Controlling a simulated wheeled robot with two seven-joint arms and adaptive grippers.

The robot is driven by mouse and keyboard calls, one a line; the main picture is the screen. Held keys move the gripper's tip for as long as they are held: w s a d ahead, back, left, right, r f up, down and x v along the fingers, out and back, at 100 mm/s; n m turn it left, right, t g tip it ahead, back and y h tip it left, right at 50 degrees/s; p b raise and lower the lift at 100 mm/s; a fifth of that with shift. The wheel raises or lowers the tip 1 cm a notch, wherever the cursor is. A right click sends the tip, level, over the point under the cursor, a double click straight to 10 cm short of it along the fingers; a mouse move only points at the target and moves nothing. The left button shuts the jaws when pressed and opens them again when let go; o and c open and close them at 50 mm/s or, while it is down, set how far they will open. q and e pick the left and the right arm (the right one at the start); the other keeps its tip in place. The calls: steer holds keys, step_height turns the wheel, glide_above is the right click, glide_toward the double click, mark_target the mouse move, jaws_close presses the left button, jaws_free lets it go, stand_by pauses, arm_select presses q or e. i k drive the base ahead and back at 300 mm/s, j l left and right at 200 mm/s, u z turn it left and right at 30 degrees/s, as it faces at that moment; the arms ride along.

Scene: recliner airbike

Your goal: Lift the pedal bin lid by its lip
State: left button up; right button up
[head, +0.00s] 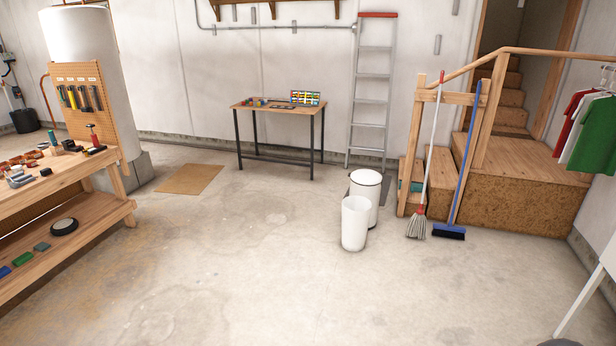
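A white cylindrical pedal bin (374,206) stands on the concrete floor right of the picture's middle, some way off. Its round lid (366,177) looks shut, with a dark rim around it. The lip and the pedal are too small or hidden to make out. A second white round container (355,224), apparently open-topped, stands just in front of it and to the left, covering part of its body. Neither of my grippers is in view.
A wooden workbench (60,192) with tools is on the left. A small table (277,107) and a ladder (373,90) stand by the back wall. A mop (418,222) and broom (449,231) lean by wooden stairs. The floor (250,285) in front is clear.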

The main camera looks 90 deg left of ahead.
mark_target(364, 177)
steer(key=u, duration=2.8)
steer(key=i+j+u, duration=0.1)
steer(key=i+u, duration=0.4)
steer(key=i, duration=3.3)
steer(key=i+z, duration=0.15)
steer(key=i, duration=0.55)
steer(key=i+j+z, duration=0.1)
steer(key=i, duration=0.6)
steer(key=i+j+z, duration=0.15)
steer(key=i, duration=0.55)
steer(key=i+j+z, duration=0.2)
steer(key=i+z, duration=0.2)
steer(key=i+j+z, duration=0.25)
steer(key=z, duration=0.15)
steer(key=i+j+z, duration=0.55)
steer(key=j+z, duration=0.25)
steer(key=i+j+z, duration=0.15)
steer(key=j+z, duration=0.3)
steer(key=j, duration=0.15)
steer(key=i+j+z, duration=0.1)
steer(key=j+z, duration=0.2)
steer(key=j, duration=0.5)
